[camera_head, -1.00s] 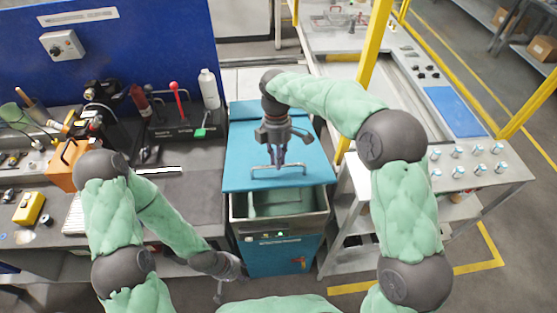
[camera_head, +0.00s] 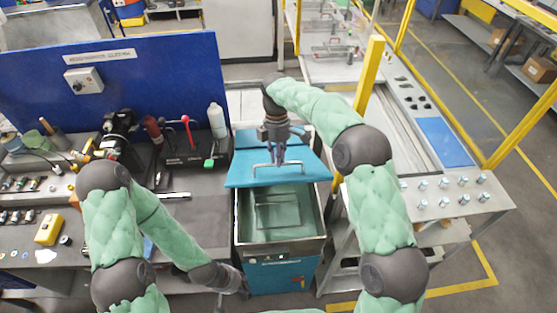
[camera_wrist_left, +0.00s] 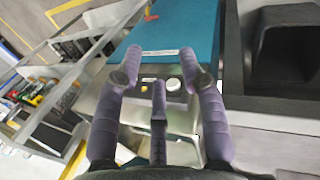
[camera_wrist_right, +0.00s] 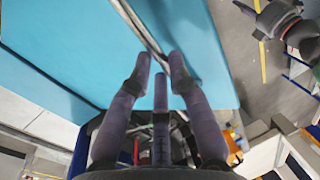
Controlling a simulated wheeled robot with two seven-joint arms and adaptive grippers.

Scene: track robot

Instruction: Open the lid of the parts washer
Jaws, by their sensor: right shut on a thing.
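The parts washer has a teal lid (camera_head: 247,170), tilted up at its front edge over a metal tank (camera_head: 320,225). A wire basket (camera_head: 290,212) shows inside the tank. A bar handle (camera_head: 292,166) is on the lid's front part. My right gripper (camera_head: 277,160) is shut on this handle; the handle (camera_wrist_right: 143,28) also shows between its fingertips in the right wrist view. My left gripper (camera_head: 236,282) is low by the washer's front left corner. In the left wrist view (camera_wrist_left: 161,60) its fingers are spread and empty, near the washer's control panel (camera_wrist_left: 145,98).
A dark workbench (camera_head: 205,215) with tools and a white bottle (camera_head: 217,120) stands on the left. A grey metal table (camera_head: 445,225) with several small parts and a yellow post (camera_head: 369,75) stands close on the right.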

